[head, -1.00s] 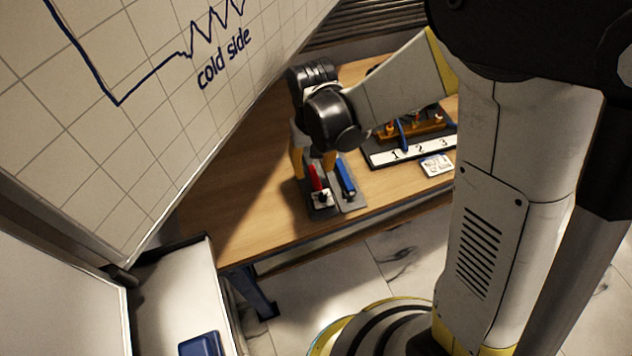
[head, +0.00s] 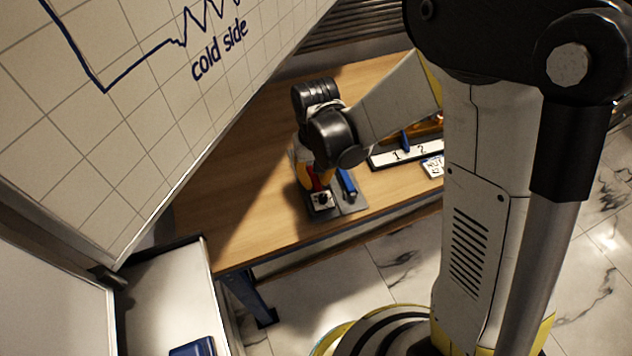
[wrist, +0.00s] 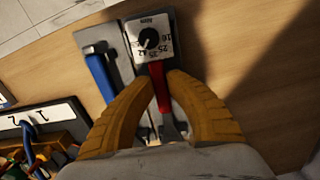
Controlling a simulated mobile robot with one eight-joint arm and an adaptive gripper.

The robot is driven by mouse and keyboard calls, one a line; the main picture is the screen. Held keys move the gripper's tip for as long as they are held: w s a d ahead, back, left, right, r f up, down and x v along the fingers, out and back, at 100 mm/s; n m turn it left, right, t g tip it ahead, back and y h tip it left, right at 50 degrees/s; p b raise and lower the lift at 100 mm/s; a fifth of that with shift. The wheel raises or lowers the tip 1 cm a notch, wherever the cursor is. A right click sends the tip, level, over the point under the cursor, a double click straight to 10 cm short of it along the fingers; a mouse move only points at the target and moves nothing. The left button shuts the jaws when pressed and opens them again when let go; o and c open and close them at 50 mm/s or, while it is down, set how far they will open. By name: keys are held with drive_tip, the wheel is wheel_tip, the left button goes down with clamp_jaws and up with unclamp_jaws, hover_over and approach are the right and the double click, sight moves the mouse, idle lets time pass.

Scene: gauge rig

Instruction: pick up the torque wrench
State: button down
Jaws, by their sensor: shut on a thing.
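The torque wrench (wrist: 151,40) has a red handle and a square white dial plate marked Nm with a black knob. It lies over a grey board on the wooden bench, and its dial end also shows in the head view (head: 320,200). My gripper (wrist: 161,84) has its yellow fingers shut on the red handle, one on each side, below the dial. In the head view my gripper (head: 316,176) points down at the board and partly covers the handle. I cannot tell whether the wrench is clear of the board.
A blue-handled tool (wrist: 101,76) lies close beside the wrench on the grey board (head: 352,206). A numbered rack (head: 397,156) and a small white card (head: 433,167) are to the right. A whiteboard (head: 120,110) rises at left. Bare bench (head: 235,215) lies left of the board.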

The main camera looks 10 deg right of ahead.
sight(317, 180)
wheel_tip(317, 180, up, 5)
drive_tip(key=p, duration=0.2)
drive_tip(key=shift+d+f+p, duration=0.1)
drive_tip(key=shift+d+p, duration=0.05)
drive_tip(key=shift+p, duration=0.2)
drive_tip(key=w+d+r+p, duration=0.3)
drive_tip(key=d+r, duration=0.3)
drive_tip(key=d, duration=0.5)
drive_tip(key=shift+w, duration=0.3)
